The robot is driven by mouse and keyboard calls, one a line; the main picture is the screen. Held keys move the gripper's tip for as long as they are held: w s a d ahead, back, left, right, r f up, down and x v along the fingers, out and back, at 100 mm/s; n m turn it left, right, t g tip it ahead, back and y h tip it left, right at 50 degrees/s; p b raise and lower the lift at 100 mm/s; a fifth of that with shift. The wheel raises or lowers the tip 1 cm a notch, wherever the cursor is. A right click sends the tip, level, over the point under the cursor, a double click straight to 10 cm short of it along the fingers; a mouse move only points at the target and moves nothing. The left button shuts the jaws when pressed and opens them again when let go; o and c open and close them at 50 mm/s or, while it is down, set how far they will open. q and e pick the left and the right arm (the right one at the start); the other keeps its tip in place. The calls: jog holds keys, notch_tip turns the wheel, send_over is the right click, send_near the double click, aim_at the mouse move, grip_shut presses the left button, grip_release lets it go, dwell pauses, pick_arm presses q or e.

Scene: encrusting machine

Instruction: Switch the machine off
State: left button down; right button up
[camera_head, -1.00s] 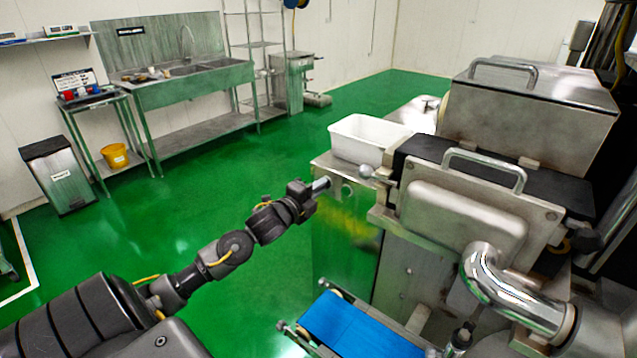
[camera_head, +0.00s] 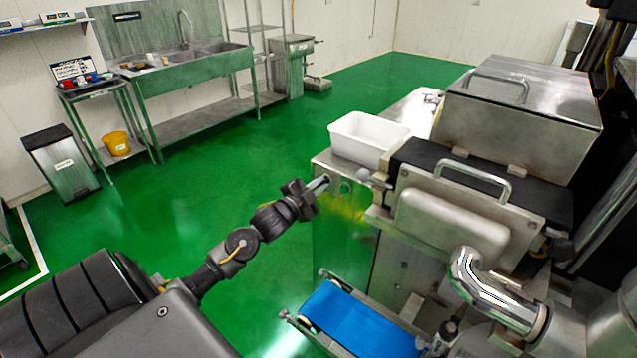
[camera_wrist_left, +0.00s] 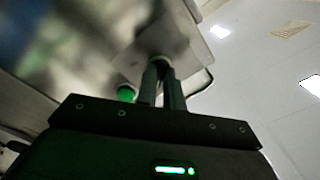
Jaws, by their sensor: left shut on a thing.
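The steel encrusting machine (camera_head: 345,230) stands at the right in the head view. My left gripper (camera_head: 325,181) is at the upper edge of its left front panel. In the left wrist view, the fingers of my left gripper (camera_wrist_left: 164,72) are close together, shut on a small dark knob-like part (camera_wrist_left: 163,42) at the panel. A round green button (camera_wrist_left: 127,93) shows just left of the fingers, apart from them. The fingertips hide part of the gripped thing, and its setting cannot be read. My right gripper is not in view.
A white bin (camera_head: 370,136) sits on the machine top behind my left gripper. A blue conveyor belt (camera_head: 358,322) juts out below. A bent steel pipe (camera_head: 490,295) is at the lower right. The green floor (camera_head: 200,190) left of the machine is clear.

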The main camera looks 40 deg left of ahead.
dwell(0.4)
pick_arm(q)
jog(key=c, duration=1.5)
grip_release()
jog(key=s+b, duration=0.3)
jog(key=s, duration=0.8)
jog(key=shift+d, duration=0.15)
jog(key=shift+w+n, duration=0.1)
jog(key=shift+n, duration=0.2)
